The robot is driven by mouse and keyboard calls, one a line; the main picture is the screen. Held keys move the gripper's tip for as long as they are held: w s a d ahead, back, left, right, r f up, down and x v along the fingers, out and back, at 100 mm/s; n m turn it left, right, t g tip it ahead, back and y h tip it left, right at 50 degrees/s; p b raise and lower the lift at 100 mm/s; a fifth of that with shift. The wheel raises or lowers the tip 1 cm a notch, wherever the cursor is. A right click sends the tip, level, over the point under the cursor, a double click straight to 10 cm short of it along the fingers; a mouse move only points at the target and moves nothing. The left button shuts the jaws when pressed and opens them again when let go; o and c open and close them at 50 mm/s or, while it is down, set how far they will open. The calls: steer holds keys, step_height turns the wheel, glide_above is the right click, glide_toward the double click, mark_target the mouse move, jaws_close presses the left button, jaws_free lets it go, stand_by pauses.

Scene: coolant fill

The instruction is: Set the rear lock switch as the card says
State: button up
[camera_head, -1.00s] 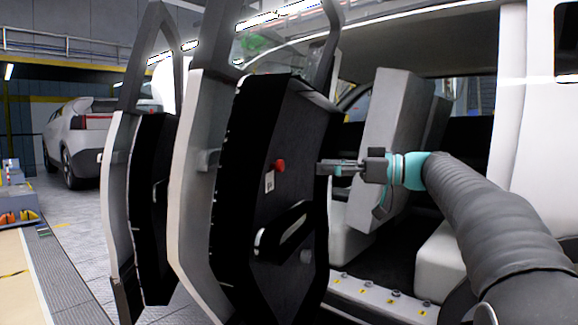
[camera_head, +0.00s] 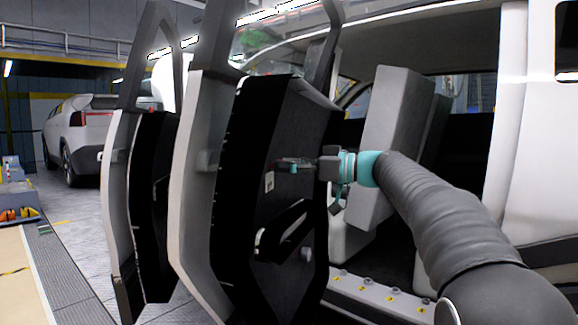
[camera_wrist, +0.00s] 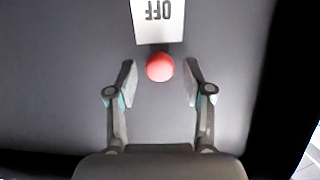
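The rear lock switch is a red round knob (camera_wrist: 160,67) on the dark inner door panel. In the wrist view it sits between the fingertips of my gripper (camera_wrist: 159,82), with a gap on each side. In the head view my gripper (camera_head: 280,164) is at the panel and hides most of the knob. My gripper is open. A white card (camera_wrist: 157,20) beside the knob reads "OFF", upside down in the wrist view. The card also shows in the head view (camera_head: 269,181), just below my fingertips.
The open rear door (camera_head: 255,240) has a handle recess (camera_head: 283,230) below the card. Another open door (camera_head: 150,210) stands to the left. A seat (camera_head: 398,125) and the sill (camera_head: 375,297) lie to the right. A white car (camera_head: 90,135) is far behind.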

mark_target(270, 181)
jaws_close()
step_height(270, 181, down, 4)
steer(key=b, duration=0.4)
steer(key=shift+f+b, duration=0.1)
steer(key=shift+b, duration=0.3)
steer(key=shift+o, duration=1.2)
jaws_free()
